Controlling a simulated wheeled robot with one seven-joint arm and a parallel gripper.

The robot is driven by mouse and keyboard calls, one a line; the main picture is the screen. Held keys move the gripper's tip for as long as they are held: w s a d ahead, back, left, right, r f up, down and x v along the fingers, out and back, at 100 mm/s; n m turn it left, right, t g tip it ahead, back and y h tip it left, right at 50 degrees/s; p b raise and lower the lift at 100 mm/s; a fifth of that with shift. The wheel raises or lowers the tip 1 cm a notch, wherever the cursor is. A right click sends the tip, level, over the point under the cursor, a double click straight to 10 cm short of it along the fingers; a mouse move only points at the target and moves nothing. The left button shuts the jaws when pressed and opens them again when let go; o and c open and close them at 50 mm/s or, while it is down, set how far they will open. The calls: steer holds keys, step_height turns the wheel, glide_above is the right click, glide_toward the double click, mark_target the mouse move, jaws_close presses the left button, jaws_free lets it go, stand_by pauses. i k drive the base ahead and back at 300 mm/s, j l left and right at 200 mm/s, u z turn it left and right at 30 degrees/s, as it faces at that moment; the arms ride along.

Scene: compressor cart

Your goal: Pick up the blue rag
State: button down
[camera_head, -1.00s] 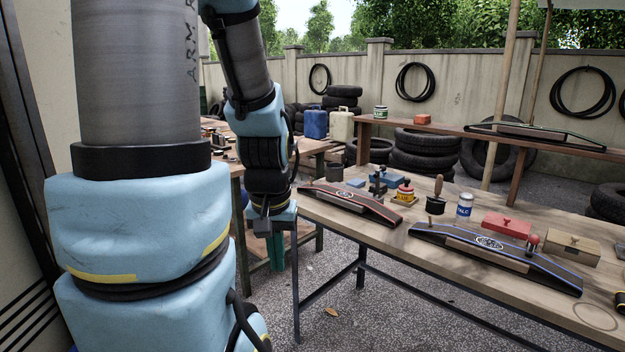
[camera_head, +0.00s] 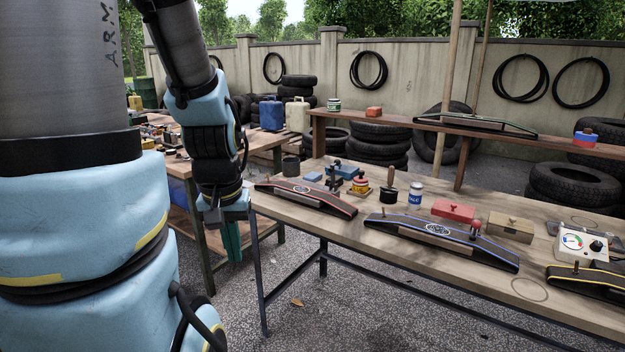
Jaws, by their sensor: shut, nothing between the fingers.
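A small flat blue piece (camera_head: 312,177) lies at the far left end of the workbench (camera_head: 300,222). It may be the folded blue rag, but it is too small to tell. A larger blue object (camera_head: 343,171) stands beside it, partly hidden by a dark clamp-like tool. No other cloth can be made out. My gripper (camera_head: 231,243) hangs pointing down on the left, with green fingers, just off the bench's left end in the picture. It is shut and empty, apart from the blue pieces.
Long dark tools with red (camera_head: 307,196) and blue (camera_head: 440,238) trim lie on the bench, with a white-blue can (camera_head: 416,194), a red box (camera_head: 453,211), a tan box (camera_head: 510,227) and a gauge box (camera_head: 580,243). A shelf (camera_head: 390,121) runs behind. Gravel floor in front is open.

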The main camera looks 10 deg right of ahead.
mark_target(314, 177)
steer(key=z, duration=1.15)
steer(key=u, duration=1.1)
steer(key=i+l+u, duration=0.15)
steer(key=u, duration=0.25)
steer(key=i+l+u, duration=0.15)
steer(key=l+u, duration=0.5)
steer(key=u, duration=0.2)
steer(key=i+l, duration=0.1)
steer(key=l, duration=0.7)
steer(key=i+l, duration=0.15)
steer(key=l, duration=0.2)
